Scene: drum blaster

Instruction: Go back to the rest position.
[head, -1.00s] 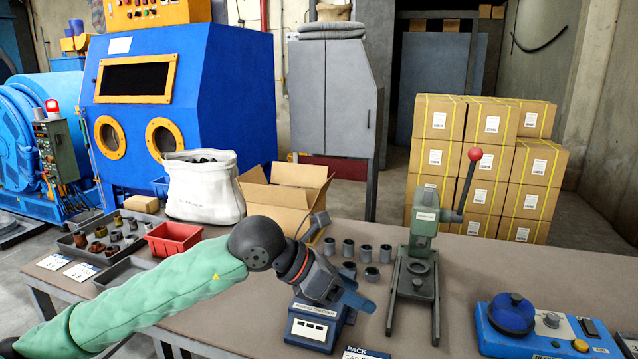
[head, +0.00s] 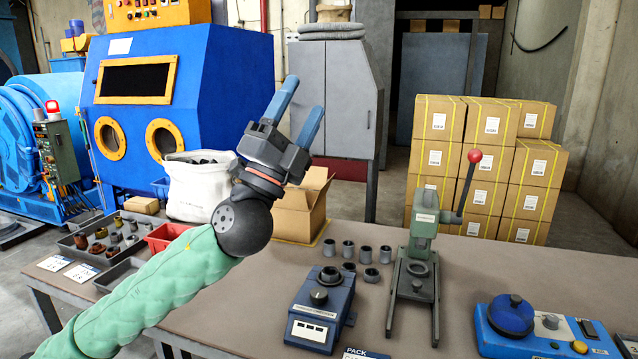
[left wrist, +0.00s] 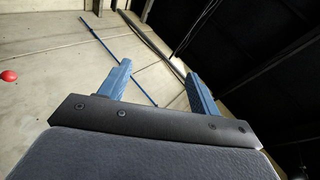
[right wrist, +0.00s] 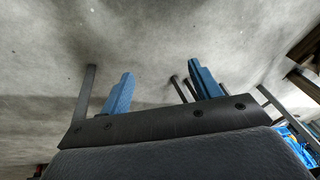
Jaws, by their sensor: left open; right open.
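My left gripper (head: 300,108) is raised above the table, its two blue fingers pointing up, apart and empty. In the left wrist view its open fingers (left wrist: 160,85) show with only wall and roof beyond. My right gripper is out of the head view. In the right wrist view its blue fingers (right wrist: 160,90) are apart with nothing between them, over grey floor.
The table (head: 230,300) holds a blue checker device (head: 320,310), several grey cups, a green lever press (head: 424,240) and a blue box with a dome (head: 510,315). A red bin (head: 165,237), a grey tray (head: 125,272) and a cardboard box (head: 300,212) stand at left and back.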

